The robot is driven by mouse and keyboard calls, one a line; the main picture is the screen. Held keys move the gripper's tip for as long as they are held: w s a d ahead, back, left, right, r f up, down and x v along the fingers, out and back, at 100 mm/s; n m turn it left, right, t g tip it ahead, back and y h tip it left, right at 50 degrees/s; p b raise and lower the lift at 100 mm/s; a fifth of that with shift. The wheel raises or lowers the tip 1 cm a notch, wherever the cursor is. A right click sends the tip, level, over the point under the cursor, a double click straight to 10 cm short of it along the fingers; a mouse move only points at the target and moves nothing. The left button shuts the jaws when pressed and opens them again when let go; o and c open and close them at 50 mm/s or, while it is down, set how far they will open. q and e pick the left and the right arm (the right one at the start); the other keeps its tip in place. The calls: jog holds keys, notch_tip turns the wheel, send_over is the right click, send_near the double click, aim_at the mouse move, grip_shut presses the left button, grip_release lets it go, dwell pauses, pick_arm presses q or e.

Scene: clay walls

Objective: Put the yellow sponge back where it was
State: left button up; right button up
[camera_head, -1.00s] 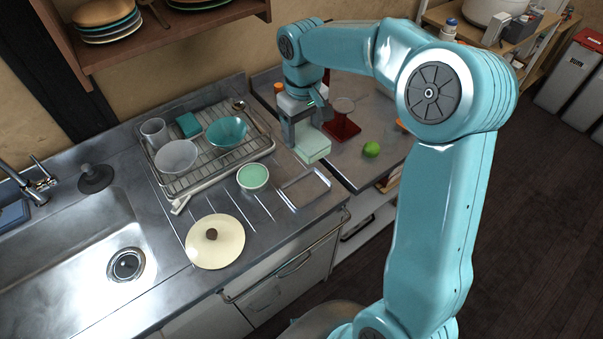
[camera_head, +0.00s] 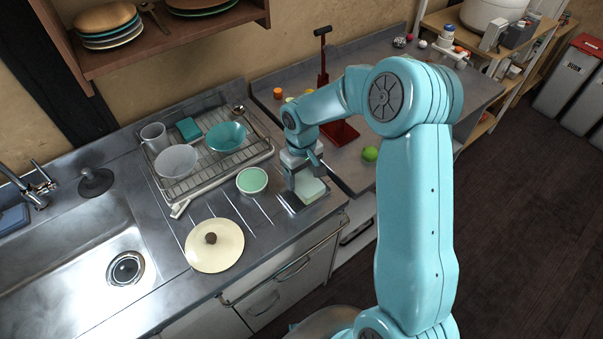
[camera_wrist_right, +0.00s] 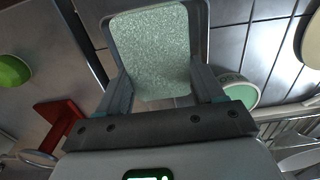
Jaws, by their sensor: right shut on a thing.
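My right gripper (camera_head: 304,176) is shut on a pale green, block-shaped sponge (camera_head: 311,190). The sponge looks pale green here, not yellow. It is over the small grey metal tray (camera_head: 291,205) at the counter's right end; I cannot tell whether it touches the tray floor. In the right wrist view the sponge (camera_wrist_right: 152,45) lies between the two fingers (camera_wrist_right: 160,88), with the tray's grey rim (camera_wrist_right: 107,35) around it. My left gripper is not in view.
A green bowl (camera_head: 252,181) stands just left of the tray. A cream lid (camera_head: 214,246) lies nearer the front. A dish rack (camera_head: 176,196) holds a mug, bowls and a teal block (camera_head: 188,128). A green ball (camera_head: 370,154) and red dustpan (camera_head: 340,134) are on the right table.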

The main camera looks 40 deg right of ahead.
jog(key=shift+f+b, duration=0.6)
jog(key=o, duration=1)
jog(key=shift+r, duration=0.1)
